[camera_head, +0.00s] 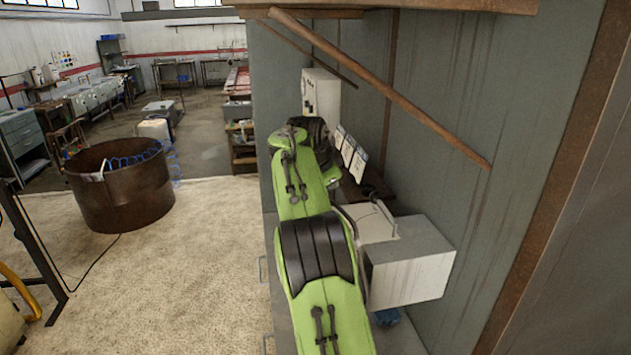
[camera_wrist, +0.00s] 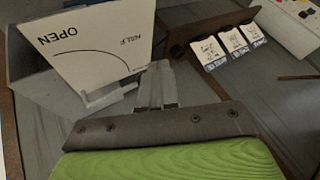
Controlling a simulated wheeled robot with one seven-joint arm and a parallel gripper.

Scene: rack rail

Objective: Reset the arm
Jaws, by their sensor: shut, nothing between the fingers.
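My gripper (camera_wrist: 158,72) shows in the wrist view with its pale fingers together and nothing between them. A white box face marked OPEN and HALF (camera_wrist: 88,45) lies just left of the fingers, with a pale bar-like handle (camera_wrist: 108,97) at its lower edge. I cannot tell whether the fingers touch the handle. In the head view, my green arm reaches forward along the bench, and its own links hide the fingers. A white box (camera_head: 410,272) with a handle on top stands right of the arm.
Three small white cards (camera_head: 348,152) stand by the wall; they also show in the wrist view (camera_wrist: 222,48). A white cabinet (camera_head: 321,95) stands at the back. A wooden pole (camera_head: 385,90) slants overhead. A brown round tub (camera_head: 120,190) stands on the floor left. Open floor lies between.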

